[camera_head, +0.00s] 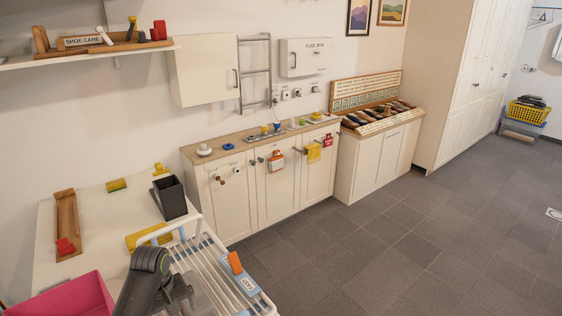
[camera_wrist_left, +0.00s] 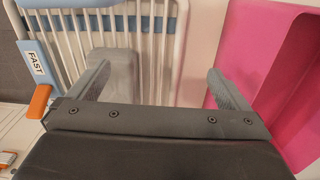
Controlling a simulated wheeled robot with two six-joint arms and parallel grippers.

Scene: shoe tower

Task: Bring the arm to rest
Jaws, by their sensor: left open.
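My left arm comes in at the bottom of the head view, and its gripper (camera_head: 182,297) is partly seen there, over the left side of a white wire rack (camera_head: 205,262). In the left wrist view, the left gripper (camera_wrist_left: 162,88) has its two grey fingers wide apart, with nothing held between them. The rack's bars (camera_wrist_left: 165,55) show behind the fingers. A pink bin (camera_wrist_left: 262,60) lies just beyond the finger on the right. My right gripper is in neither view.
The rack bears a blue "FAST" label (camera_head: 241,281) and an orange piece (camera_head: 235,262). The white table holds a dark box (camera_head: 170,200), a wooden tray (camera_head: 67,215) and the pink bin (camera_head: 70,300). Cabinets (camera_head: 285,180) line the wall. Grey floor (camera_head: 400,240) is clear to the right.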

